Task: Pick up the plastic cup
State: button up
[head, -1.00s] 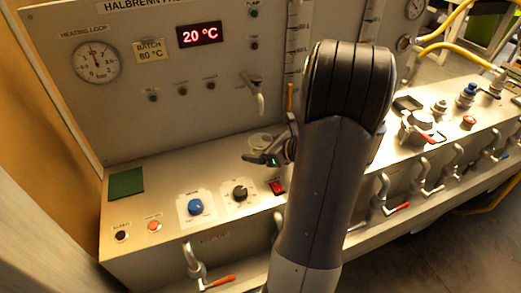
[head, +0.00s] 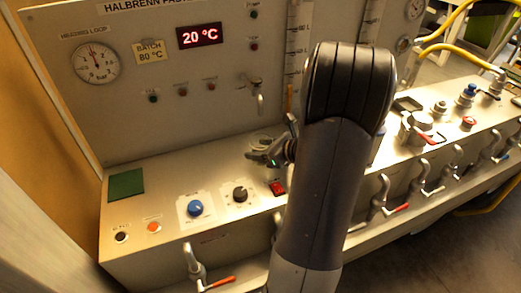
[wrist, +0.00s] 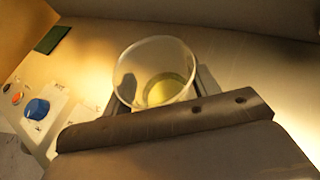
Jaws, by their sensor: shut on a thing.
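The plastic cup (wrist: 128,88) is clear and stands upright with its open rim facing the camera in the wrist view. Something yellowish shows at its bottom; I cannot tell whether it is liquid. In the head view the cup (head: 262,138) is small and partly hidden behind my gripper (head: 268,156). It stands on the console ledge below a metal tap (head: 258,92). My gripper is shut on the cup. In the wrist view, my gripper (wrist: 165,110) has its dark near finger across the cup's lower side.
A green square (head: 126,184), a blue knob (head: 195,208), a black knob (head: 240,194) and a red switch (head: 277,188) are on the ledge. The upright panel (head: 150,110) rises close behind the cup. Valves with red handles line the front.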

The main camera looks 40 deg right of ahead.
jog(key=shift+r, duration=0.1)
notch_tip(320, 180, up, 10)
dwell(0.9)
jog(key=shift+f, duration=0.25)
